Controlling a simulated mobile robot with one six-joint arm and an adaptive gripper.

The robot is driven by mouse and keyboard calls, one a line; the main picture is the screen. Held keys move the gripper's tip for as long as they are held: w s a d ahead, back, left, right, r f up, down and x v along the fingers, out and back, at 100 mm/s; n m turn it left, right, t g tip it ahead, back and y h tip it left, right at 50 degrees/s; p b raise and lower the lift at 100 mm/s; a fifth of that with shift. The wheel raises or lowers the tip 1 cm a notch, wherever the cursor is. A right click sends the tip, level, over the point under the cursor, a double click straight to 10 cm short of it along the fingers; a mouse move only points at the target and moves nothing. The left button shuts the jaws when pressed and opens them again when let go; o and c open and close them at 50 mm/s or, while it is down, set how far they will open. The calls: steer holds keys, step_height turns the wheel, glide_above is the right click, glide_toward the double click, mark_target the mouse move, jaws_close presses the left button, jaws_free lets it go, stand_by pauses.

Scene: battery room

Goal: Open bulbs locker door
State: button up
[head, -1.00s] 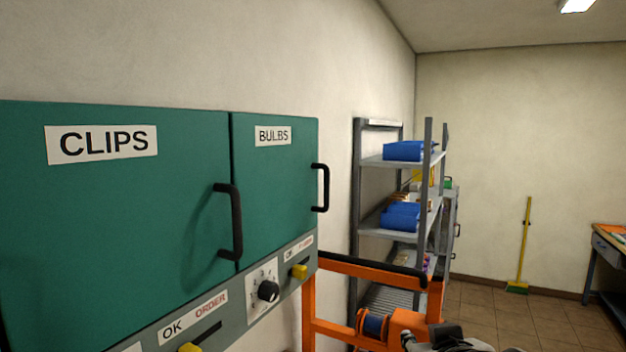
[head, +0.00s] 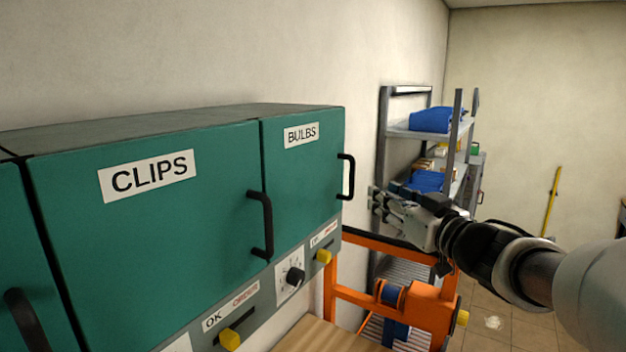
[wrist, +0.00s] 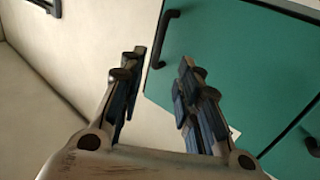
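The bulbs locker door (head: 300,185) is a green panel with a "BULBS" label, and it is shut. Its black handle (head: 347,177) is on the door's right edge. My gripper (head: 374,203) is just to the right of that handle in the head view, apart from it. In the wrist view my gripper (wrist: 157,80) has its two fingers spread with nothing between them. A green door (wrist: 230,70) with a black handle (wrist: 164,38) shows beyond the fingers there. The handle lies past the fingertips, near the top middle.
The shut clips door (head: 160,240) with its own handle (head: 261,224) is left of the bulbs door. Below are a knob (head: 295,276) and yellow sliders (head: 323,256). An orange frame (head: 425,312) stands at lower right, with a grey shelf (head: 400,131) of blue bins behind.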

mark_target(353, 179)
steer(key=x, duration=1.2)
steer(key=shift+w+a, duration=0.1)
steer(key=shift+w, duration=0.1)
steer(key=shift+c, duration=0.6)
jaws_close()
